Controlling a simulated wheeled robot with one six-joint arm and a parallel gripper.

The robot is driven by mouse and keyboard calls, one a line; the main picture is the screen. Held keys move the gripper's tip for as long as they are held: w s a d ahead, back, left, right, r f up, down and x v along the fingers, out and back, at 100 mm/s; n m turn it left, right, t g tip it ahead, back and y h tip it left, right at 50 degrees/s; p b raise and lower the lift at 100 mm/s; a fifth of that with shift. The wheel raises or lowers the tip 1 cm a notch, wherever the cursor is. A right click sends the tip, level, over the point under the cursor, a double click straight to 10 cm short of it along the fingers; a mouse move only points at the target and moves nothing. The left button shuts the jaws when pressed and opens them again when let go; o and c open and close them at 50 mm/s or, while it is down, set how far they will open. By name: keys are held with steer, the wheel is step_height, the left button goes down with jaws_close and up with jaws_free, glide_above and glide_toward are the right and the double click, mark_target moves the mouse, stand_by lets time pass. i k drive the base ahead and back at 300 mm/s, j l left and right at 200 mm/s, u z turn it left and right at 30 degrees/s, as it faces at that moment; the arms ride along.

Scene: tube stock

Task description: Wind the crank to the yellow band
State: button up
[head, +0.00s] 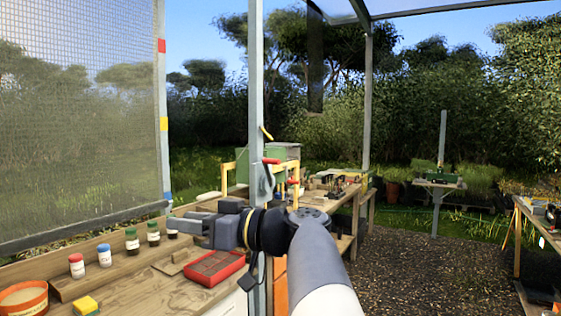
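A grey crank (266,184) with a red grip (271,161) is on the upright post at the middle. A mesh screen (80,130) hangs at the left. The strip beside it carries a red band (161,45), a yellow band (164,124) and a blue band (168,196). The screen's bottom bar (85,228) slopes in view, its right end just below the blue band. My gripper (188,220) points left above the bench, left of and below the crank, apart from the red grip. Its fingers are seen side-on, and their gap is unclear.
Another red handle (293,181) shows right of the post. Gravel floor (420,270) is open at right.

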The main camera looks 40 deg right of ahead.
mark_target(268, 181)
steer(key=i+l+z, duration=0.25)
steer(key=i+l, duration=0.35)
steer(key=l, duration=0.2)
steer(key=i+l+z, duration=0.25)
steer(key=i+l, duration=0.85)
